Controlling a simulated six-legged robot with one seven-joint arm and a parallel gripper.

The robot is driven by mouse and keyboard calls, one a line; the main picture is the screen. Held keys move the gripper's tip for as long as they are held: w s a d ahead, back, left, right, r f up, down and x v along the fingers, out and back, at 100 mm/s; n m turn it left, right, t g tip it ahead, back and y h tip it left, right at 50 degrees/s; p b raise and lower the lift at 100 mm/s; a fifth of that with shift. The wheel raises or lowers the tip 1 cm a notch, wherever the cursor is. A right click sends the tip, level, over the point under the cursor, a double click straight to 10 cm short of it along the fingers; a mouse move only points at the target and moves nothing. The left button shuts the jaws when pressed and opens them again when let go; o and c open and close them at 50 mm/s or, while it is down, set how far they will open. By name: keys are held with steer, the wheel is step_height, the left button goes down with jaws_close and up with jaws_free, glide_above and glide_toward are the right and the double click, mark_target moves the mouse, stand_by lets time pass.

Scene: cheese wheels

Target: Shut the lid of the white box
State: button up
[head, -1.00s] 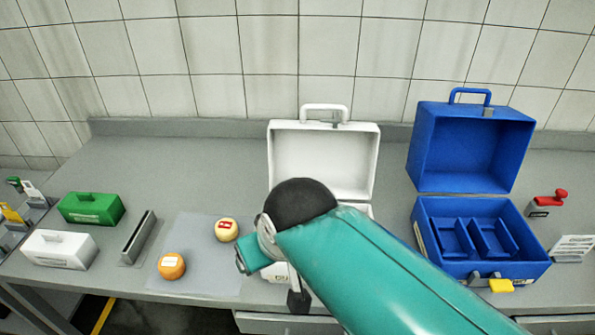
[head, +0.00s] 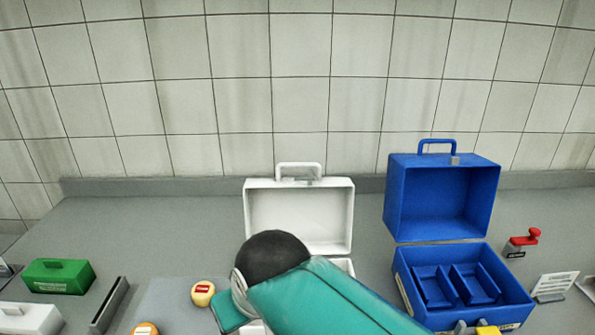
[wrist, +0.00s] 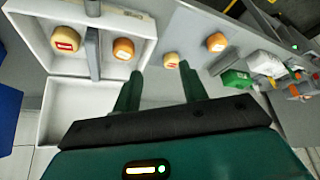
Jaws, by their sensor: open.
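The white box's lid (head: 298,218) stands open and upright at the back of the bench in the head view. My arm hides most of the box's base in that view. In the wrist view the white box base (wrist: 28,42) holds a yellow cheese wheel (wrist: 65,38) and an orange one (wrist: 123,48), one on each side of a grey divider. The open lid (wrist: 60,130) lies below the base in that picture, partly behind my gripper. My gripper (wrist: 160,70) is open with nothing between its fingers, beside the box. Its fingers are hidden in the head view.
A blue box (head: 440,205) stands open to the right of the white box. A yellow wheel (head: 203,293) and an orange wheel (head: 145,328) lie left of my arm. A green case (head: 58,277) and a red-handled tool (head: 524,240) are farther out.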

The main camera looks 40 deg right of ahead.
steer(key=shift+m+h, duration=0.3)
steer(key=shift+m, duration=0.5)
steer(key=w+d+r, duration=0.1)
steer(key=w+r, duration=0.1)
steer(key=w+d+r, duration=0.2)
steer(key=w+r, duration=0.1)
steer(key=w+d+r, duration=0.1)
steer(key=w+r, duration=0.2)
steer(key=shift+d+r, duration=0.15)
steer(key=shift+d, duration=0.15)
jaws_close()
steer(key=w+d+r+m+g+h, duration=0.1)
steer(key=w+d+r+m, duration=0.1)
steer(key=w+d+r, duration=0.35)
steer(key=w+d+r+m, duration=0.1)
steer(key=w+d+r, duration=0.1)
steer(key=w+d, duration=0.6)
steer(key=w+d+r+m+g+h, duration=0.1)
steer(key=w+d+r+m, duration=0.2)
steer(key=d, duration=0.6)
steer(key=shift+n, duration=0.4)
steer(key=f, duration=0.8)
steer(key=shift+s+a+f, duration=0.1)
steer(key=shift+s+f, duration=0.1)
